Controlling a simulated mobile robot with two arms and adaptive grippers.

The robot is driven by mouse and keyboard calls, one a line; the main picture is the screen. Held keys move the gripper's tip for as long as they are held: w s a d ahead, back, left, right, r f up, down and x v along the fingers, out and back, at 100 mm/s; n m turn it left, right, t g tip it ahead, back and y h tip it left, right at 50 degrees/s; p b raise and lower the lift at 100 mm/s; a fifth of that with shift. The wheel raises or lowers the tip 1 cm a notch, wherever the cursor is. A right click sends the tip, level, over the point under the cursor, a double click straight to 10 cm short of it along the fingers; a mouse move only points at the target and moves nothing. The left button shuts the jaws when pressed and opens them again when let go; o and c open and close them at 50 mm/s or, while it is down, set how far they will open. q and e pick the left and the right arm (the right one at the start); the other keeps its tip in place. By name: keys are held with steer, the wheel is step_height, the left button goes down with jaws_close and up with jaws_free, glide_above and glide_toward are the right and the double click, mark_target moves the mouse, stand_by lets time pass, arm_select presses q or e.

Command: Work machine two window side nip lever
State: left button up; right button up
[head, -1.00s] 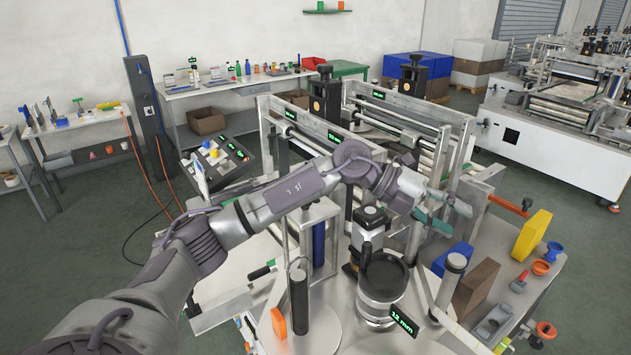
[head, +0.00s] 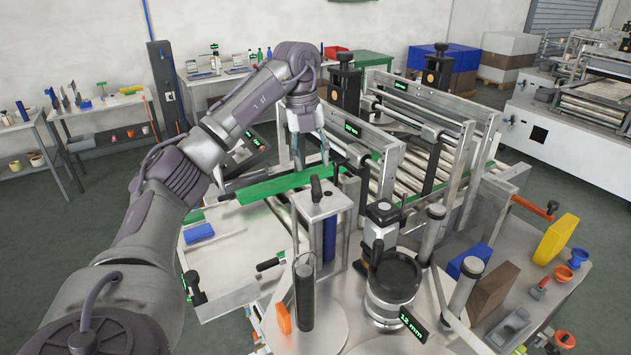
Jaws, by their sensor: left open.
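My left gripper (head: 311,150) points down with its two fingers apart, above a long green bar (head: 268,187) on the near labelling machine. It holds nothing that I can see. Several levers show on this machine: a short black upright one (head: 316,189) on a metal block just below the gripper, a black one with a green end (head: 268,264) at the lower left, and one with a red end (head: 552,208) at the right. I cannot tell which is the window side nip lever. The gripper appears apart from all of them. My right gripper is not in view.
A round black-topped unit (head: 394,278) with a "12 mm" display stands at the front. A yellow block (head: 555,239) and a brown block (head: 493,288) stand on the right table. Rollers and upright metal plates crowd the middle. Another machine (head: 570,125) stands at the back right.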

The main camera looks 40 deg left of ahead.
mark_target(315, 182)
arm_select(q)
steer(key=f, duration=0.2)
steer(key=f+p, duration=0.1)
steer(key=f, duration=0.2)
steer(key=shift+w+d, duration=0.15)
steer(key=shift+d, duration=0.05)
steer(key=shift+w+f+p, duration=0.15)
steer(key=shift+f+p, duration=0.15)
steer(key=shift+f, duration=0.2)
steer(key=shift+c, duration=0.2)
steer(key=shift+d, duration=0.1)
jaws_close()
